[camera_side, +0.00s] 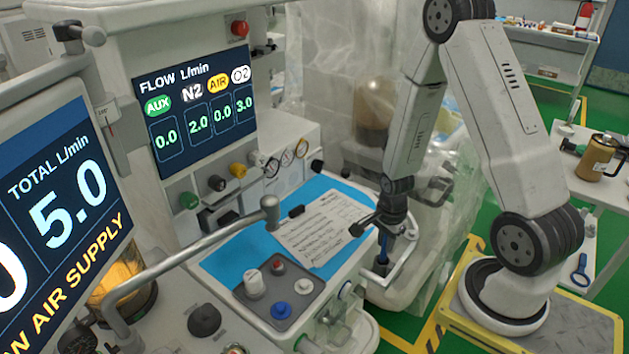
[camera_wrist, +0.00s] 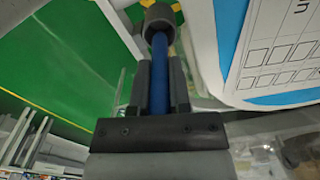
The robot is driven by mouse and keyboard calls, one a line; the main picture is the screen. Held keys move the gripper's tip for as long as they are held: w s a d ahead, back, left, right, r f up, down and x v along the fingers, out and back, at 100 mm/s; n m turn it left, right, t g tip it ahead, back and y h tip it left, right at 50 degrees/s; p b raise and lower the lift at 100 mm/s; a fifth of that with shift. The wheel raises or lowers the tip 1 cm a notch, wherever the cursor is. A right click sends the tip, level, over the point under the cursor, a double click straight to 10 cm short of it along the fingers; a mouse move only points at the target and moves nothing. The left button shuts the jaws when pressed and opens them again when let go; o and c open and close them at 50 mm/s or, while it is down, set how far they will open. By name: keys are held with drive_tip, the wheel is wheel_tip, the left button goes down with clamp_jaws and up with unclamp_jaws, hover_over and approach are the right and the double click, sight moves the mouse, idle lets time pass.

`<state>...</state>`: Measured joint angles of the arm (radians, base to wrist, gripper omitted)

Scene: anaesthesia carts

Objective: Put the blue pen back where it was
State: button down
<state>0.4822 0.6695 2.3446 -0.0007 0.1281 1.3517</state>
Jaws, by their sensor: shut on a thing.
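The blue pen (camera_wrist: 160,72) is a slim blue rod in the wrist view, running up between the two grey fingers of my gripper (camera_wrist: 160,64). My gripper is shut on it. A dark grey round piece (camera_wrist: 160,17) surrounds or caps the pen's far end; I cannot tell which. In the side view, my gripper (camera_side: 384,236) points down just beyond the right edge of the cart's worktop, next to a white rail. A short blue upright piece of the pen (camera_side: 383,247) shows below it. The pen's lower end is unclear there.
A blue mat (camera_side: 232,257) with a printed sheet (camera_side: 318,228) covers the worktop beside my gripper. A grey knob panel (camera_side: 278,290) sits at its front. A bent metal arm (camera_side: 190,254) crosses at left. A side table with a brown mug (camera_side: 596,158) stands at right.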

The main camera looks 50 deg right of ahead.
sight(383, 258)
drive_tip(key=shift+f, duration=1.45)
drive_tip(key=shift+f, duration=0.15)
drive_tip(key=c, duration=0.8)
unclamp_jaws()
drive_tip(key=shift+c, duration=0.2)
drive_tip(key=shift+r, duration=0.2)
drive_tip(key=shift+r, duration=5.95)
